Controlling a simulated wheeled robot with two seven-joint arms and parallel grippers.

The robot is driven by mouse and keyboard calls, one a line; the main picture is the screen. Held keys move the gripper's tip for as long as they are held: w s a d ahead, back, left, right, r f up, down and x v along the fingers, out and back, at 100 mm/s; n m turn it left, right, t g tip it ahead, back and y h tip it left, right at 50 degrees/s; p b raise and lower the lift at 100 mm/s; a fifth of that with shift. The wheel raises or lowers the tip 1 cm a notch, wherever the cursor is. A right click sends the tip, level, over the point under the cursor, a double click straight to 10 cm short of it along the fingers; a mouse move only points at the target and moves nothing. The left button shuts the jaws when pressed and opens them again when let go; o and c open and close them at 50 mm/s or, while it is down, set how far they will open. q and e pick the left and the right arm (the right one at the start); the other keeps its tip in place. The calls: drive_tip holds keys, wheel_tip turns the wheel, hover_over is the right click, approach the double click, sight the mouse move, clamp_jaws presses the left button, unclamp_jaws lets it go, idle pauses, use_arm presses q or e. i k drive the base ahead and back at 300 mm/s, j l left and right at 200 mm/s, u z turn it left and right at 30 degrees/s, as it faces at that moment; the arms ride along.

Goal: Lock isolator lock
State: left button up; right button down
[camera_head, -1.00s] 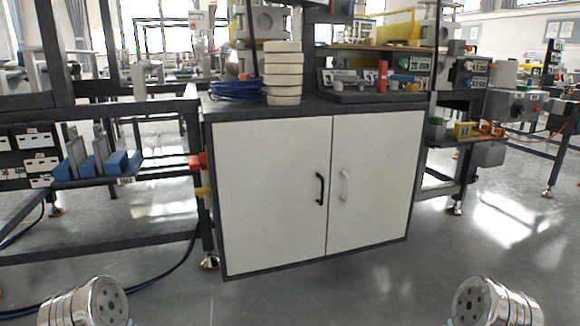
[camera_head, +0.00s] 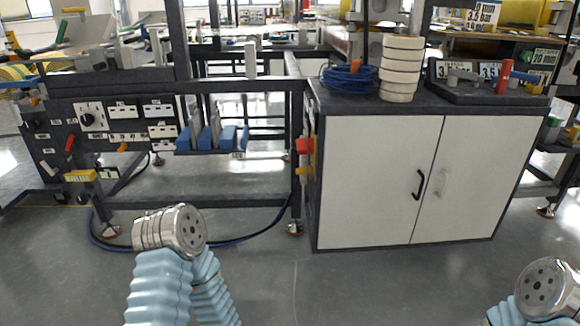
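No part is clearly readable as the isolator lock. A dark control panel (camera_head: 60,150) at the left carries a white plate with a black rotary knob (camera_head: 92,117), a small red handle (camera_head: 70,143) and a yellow block (camera_head: 80,175). A red block (camera_head: 304,146) with a yellow part (camera_head: 304,171) sits on the left side of the white cabinet. I cannot tell which of these is the isolator. Round metal parts of my two arms show at the lower left and lower right, well apart from these things. No gripper fingers are visible.
The white cabinet (camera_head: 375,185) stands right of centre, with a coiled blue hose (camera_head: 349,79) and stacked pale rolls (camera_head: 401,68) on top. Blue holders (camera_head: 211,138) sit on a shelf at the left. Dark hoses (camera_head: 250,219) lie near the floor. Grey floor is free in front.

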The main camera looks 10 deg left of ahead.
sight(308, 170)
drive_tip(key=j, duration=0.8)
drive_tip(key=z, duration=0.35)
drive_tip(key=i+j+z, duration=0.4)
drive_tip(key=j, duration=0.15)
drive_tip(key=j+z, duration=0.2)
drive_tip(key=i+j+z, duration=0.2)
drive_tip(key=j, duration=0.25)
drive_tip(key=i+j, duration=0.15)
drive_tip(key=j, duration=0.3)
drive_tip(key=i+j, duration=0.1)
drive_tip(key=j, duration=0.35)
